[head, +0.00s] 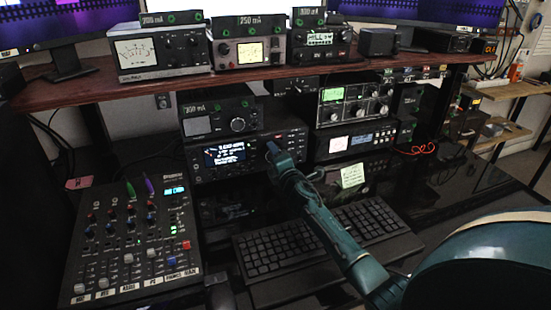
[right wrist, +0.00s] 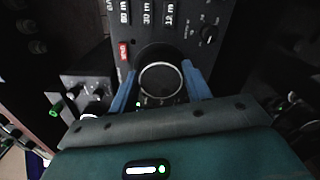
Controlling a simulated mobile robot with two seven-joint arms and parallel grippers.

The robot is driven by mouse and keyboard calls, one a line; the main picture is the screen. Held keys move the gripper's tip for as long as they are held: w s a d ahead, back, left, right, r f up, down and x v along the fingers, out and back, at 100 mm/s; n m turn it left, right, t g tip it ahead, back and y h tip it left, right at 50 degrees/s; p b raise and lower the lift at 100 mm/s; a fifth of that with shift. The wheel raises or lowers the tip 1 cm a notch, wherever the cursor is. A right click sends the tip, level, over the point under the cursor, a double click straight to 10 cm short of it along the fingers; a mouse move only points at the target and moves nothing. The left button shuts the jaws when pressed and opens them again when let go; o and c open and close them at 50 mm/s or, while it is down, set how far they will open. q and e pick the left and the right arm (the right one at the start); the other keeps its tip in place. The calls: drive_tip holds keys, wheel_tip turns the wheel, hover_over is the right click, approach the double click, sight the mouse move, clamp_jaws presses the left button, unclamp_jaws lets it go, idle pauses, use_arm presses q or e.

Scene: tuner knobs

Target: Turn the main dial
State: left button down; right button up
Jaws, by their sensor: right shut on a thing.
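The main dial (right wrist: 160,79) is a large round dark knob with a pale rim, on the dark front panel of a radio (head: 226,158) with a lit screen. My right gripper (right wrist: 160,88) is shut on the dial, with one blue finger on each side of it. In the head view my right gripper (head: 272,150) reaches the radio's front just right of the screen, and the dial is hidden behind it. My left gripper is in neither view.
A mixer (head: 135,240) with several knobs and faders stands at the left. A keyboard (head: 310,240) lies below my right arm. Other radios (head: 355,100) stand at the right, and a wooden shelf (head: 290,72) with meters is above.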

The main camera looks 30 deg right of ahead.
drive_tip(key=m, duration=0.7)
drive_tip(key=shift+f, duration=0.1)
idle(0.4)
drive_tip(key=o, duration=1)
drive_tip(key=shift+c, duration=0.2)
drive_tip(key=p+v, duration=0.1)
drive_tip(key=v, duration=1.2)
drive_tip(key=shift+s, duration=0.1)
